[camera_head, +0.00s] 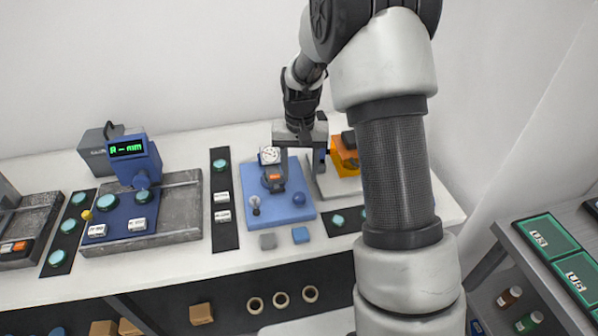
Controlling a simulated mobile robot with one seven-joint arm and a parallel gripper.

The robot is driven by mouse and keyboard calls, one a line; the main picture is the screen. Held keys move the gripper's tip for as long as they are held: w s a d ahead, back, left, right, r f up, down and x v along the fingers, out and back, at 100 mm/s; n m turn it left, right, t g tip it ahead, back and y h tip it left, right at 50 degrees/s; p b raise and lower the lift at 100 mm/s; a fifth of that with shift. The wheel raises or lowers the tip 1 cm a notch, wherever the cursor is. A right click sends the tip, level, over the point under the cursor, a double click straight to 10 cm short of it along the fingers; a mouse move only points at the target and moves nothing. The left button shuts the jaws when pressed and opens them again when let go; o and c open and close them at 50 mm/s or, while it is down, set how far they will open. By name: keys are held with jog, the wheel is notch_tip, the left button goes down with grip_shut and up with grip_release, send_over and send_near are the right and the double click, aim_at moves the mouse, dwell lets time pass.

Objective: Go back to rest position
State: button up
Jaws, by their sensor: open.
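My arm rises on the right side of the view and reaches over the white bench (150,287). My gripper (302,170) points down above the right edge of a blue base plate (290,212). Its fingers are apart, and I see nothing held between them. On the plate are a round white dial gauge (269,155), a small orange-topped block (272,178), a small lever (255,204) and a blue knob (298,199). Whether a finger touches the gauge stand, I cannot tell.
An orange device (345,157) stands close right of my gripper, partly hidden by my arm. A blue display unit (134,160) stands at left on a grey plate (180,205). A shelf with green panels (548,235) is at far right.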

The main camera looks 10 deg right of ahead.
jog(key=s+r+n+t, duration=0.1)
jog(key=s+r, duration=0.4)
jog(key=r, duration=0.3)
jog(key=s+r+t, duration=0.1)
jog(key=s+r, duration=0.3)
jog(key=r, duration=0.4)
jog(key=s+r+n+t, duration=0.1)
jog(key=s+r, duration=0.2)
jog(key=s, duration=0.5)
jog(key=s+r+n+t, duration=0.1)
jog(key=s+r+t, duration=0.1)
jog(key=s, duration=0.7)
jog(key=shift+a+r+t, duration=0.25)
jog(key=shift+r+t, duration=0.05)
jog(key=shift+r, duration=0.45)
jog(key=shift+a, duration=0.1)
